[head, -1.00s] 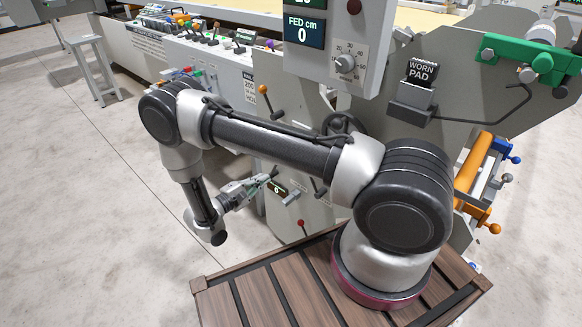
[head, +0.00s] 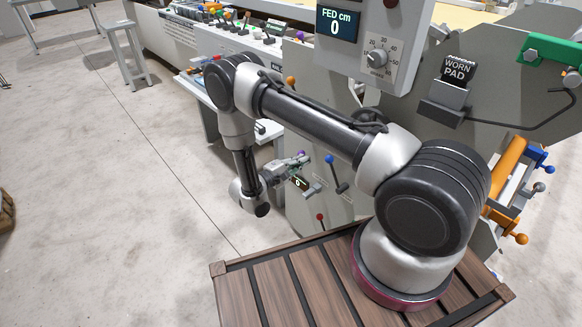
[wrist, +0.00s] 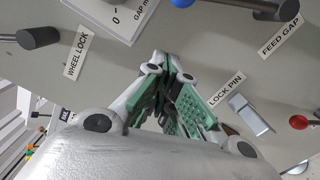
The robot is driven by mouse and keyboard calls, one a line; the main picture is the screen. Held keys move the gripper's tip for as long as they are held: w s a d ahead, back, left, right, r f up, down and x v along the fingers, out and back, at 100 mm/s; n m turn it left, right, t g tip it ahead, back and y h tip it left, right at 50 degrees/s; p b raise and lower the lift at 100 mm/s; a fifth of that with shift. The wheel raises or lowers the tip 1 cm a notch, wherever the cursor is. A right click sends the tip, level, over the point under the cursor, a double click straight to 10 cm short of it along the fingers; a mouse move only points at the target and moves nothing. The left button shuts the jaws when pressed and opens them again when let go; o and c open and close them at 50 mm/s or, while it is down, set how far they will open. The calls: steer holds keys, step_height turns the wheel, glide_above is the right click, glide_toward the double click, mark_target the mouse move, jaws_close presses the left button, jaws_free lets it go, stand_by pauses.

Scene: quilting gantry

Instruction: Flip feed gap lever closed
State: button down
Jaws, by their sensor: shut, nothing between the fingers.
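The feed gap lever shows in the wrist view as a dark pivot and shaft (wrist: 252,9) beside the FEED GAP label (wrist: 280,38), with a blue ball (wrist: 182,2) cut by the top edge. In the head view, a blue-knobbed lever (head: 334,173) stands on the front panel, its knob up and slightly left of its pivot. My gripper (head: 305,160) is left of that lever, in front of the panel and apart from the blue knob. In the wrist view, its green-padded fingers (wrist: 172,62) are together and empty, pointing at the panel.
A WHEEL LOCK lever (wrist: 40,38), a LOCK PIN block (wrist: 250,115) and a red knob (wrist: 298,122) sit close around my fingers. A slatted wooden platform (head: 290,285) lies below. Open floor is left.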

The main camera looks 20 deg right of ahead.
steer(key=shift+s+d+r, duration=0.25)
steer(key=shift+s+d, duration=0.15)
steer(key=shift+d, duration=0.3)
steer(key=shift+s+d+r, duration=0.2)
steer(key=shift+s+d, duration=0.25)
steer(key=shift+d, duration=0.2)
steer(key=shift+s+d+r, duration=0.25)
steer(key=shift+s+d, duration=0.15)
steer(key=shift+d, duration=0.3)
steer(key=shift+r, duration=0.1)
